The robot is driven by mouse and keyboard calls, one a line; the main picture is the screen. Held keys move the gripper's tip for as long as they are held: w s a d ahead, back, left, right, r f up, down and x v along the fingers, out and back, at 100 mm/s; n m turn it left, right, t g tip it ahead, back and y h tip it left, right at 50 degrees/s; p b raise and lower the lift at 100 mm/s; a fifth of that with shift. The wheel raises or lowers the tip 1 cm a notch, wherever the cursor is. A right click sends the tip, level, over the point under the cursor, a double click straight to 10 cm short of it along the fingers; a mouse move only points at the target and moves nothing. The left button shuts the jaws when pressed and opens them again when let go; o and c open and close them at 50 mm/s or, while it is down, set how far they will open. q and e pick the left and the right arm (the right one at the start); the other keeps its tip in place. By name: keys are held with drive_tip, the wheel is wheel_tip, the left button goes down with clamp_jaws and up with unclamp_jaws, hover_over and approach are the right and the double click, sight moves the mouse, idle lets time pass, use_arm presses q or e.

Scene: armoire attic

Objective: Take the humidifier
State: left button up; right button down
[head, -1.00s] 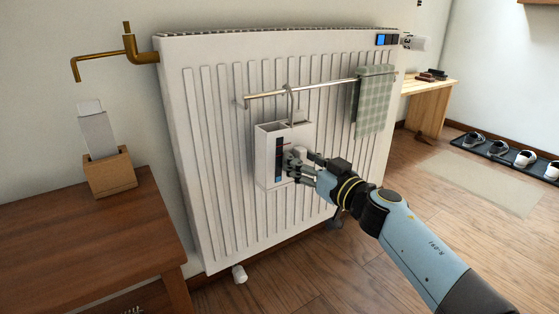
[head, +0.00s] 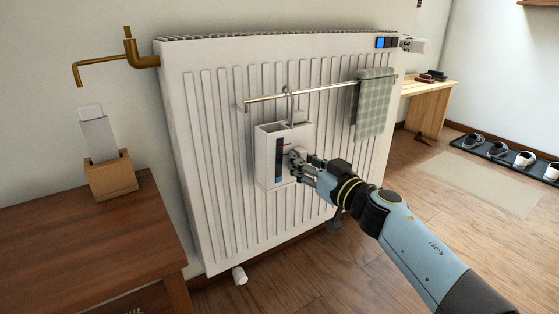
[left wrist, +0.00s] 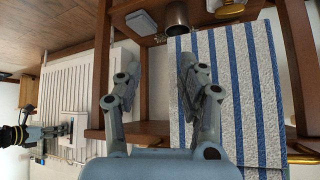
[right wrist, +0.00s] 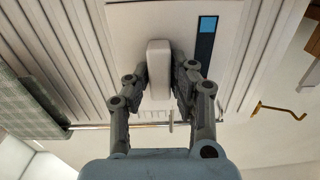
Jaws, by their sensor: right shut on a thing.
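The humidifier (head: 269,148) is a white box with an open top and a dark strip with a blue part on its front. It hangs against the radiator, with its hook (head: 289,108) at the metal rail (head: 316,88). My right gripper (head: 298,165) is shut on the white knob on its front. In the right wrist view the fingers (right wrist: 160,82) press on both sides of this knob (right wrist: 158,62), and the front panel (right wrist: 182,22) lies close behind. My left gripper (left wrist: 158,68) shows in the left wrist view, open and empty, its fingers apart.
The white radiator (head: 222,200) stands behind the humidifier. A green checked towel (head: 374,105) hangs on the rail to the right. A brown table (head: 90,240) with a wooden holder (head: 110,178) is at left. A brass pipe (head: 128,50) sticks out at upper left.

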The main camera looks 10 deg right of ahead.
drive_tip(key=shift+r+p, duration=1.85)
drive_tip(key=shift+r, duration=0.05)
use_arm(q)
drive_tip(key=r, duration=0.2)
drive_tip(key=w+r, duration=0.1)
drive_tip(key=r, duration=0.2)
drive_tip(key=shift+w, duration=0.15)
use_arm(e)
drive_tip(key=shift+f, duration=0.1)
drive_tip(key=shift+p+v, duration=0.45)
drive_tip(key=shift+v, duration=0.8)
use_arm(q)
drive_tip(key=shift+w+r+t+p, duration=0.25)
drive_tip(key=shift+r+p, duration=0.1)
drive_tip(key=shift+r, duration=0.4)
drive_tip(key=shift+w+r+t+p, duration=0.25)
drive_tip(key=shift+r+p, duration=0.05)
drive_tip(key=shift+r, duration=0.45)
use_arm(e)
approach(296, 143)
drive_tip(key=shift+v, duration=0.85)
